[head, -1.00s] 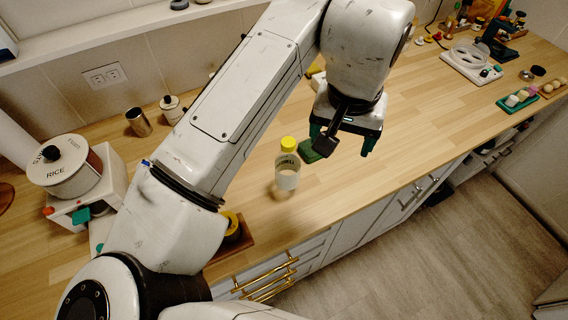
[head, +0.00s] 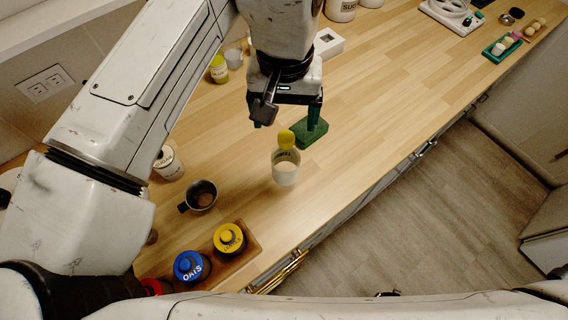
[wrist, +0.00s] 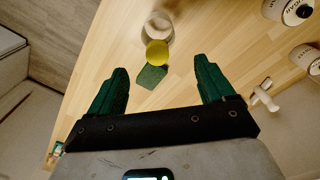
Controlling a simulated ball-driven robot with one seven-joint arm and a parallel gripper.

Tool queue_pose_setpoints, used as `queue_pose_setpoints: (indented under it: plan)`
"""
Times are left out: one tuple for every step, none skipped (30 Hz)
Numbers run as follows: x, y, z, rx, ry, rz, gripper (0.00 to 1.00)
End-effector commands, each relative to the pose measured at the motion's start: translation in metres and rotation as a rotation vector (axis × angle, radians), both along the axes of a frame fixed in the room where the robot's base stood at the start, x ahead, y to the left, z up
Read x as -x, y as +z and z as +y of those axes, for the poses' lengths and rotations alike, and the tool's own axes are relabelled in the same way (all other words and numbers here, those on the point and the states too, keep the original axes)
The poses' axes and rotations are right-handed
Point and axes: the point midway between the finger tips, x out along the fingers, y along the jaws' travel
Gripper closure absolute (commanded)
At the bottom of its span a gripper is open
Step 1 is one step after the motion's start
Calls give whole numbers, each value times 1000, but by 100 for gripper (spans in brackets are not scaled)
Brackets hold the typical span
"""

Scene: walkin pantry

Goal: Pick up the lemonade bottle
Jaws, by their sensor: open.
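The lemonade bottle (head: 286,165) is clear with a yellow cap and a pale label. It stands upright on the wooden counter near its front edge. In the wrist view the bottle (wrist: 158,30) shows from above, its yellow cap towards me, ahead of the fingertips and between their lines. My gripper (head: 287,122) is open and empty, above the counter and just behind the bottle in the head view. In the wrist view its green fingers (wrist: 162,78) are spread wide apart. Nothing is between them but counter and a green block beyond.
A green block (head: 311,132) lies close behind the bottle. A wooden tray (head: 247,253) holds blue and yellow lidded jars at the front left. A metal cup (head: 201,195) stands left of the bottle. The counter (head: 390,95) to the right is clear.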

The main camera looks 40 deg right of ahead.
Motion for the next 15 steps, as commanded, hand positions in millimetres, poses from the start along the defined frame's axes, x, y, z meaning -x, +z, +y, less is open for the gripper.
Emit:
queue_pose_setpoints:
  plan:
    - [0,-13,0,0,1,0,18]
    - [0,-17,0,0,0,0,18]
    - [0,-22,0,0,0,-1,18]
    - [0,-25,0,0,1,-1,18]
    - [0,-28,0,0,0,-1,18]
    - [0,-31,0,-1,0,-1,18]
    - [0,-32,0,-1,0,-1,18]
    - [0,-33,0,-1,0,-1,18]
    - [0,-33,0,-1,0,-1,18]
    - [0,-34,0,0,0,-1,18]
    - [0,-34,0,0,0,-1,18]
    - [0,-35,0,0,0,-1,18]
    - [0,-36,0,0,0,-1,18]
    - [0,-38,0,0,0,-1,18]
    - [1,-41,0,0,0,-1,18]
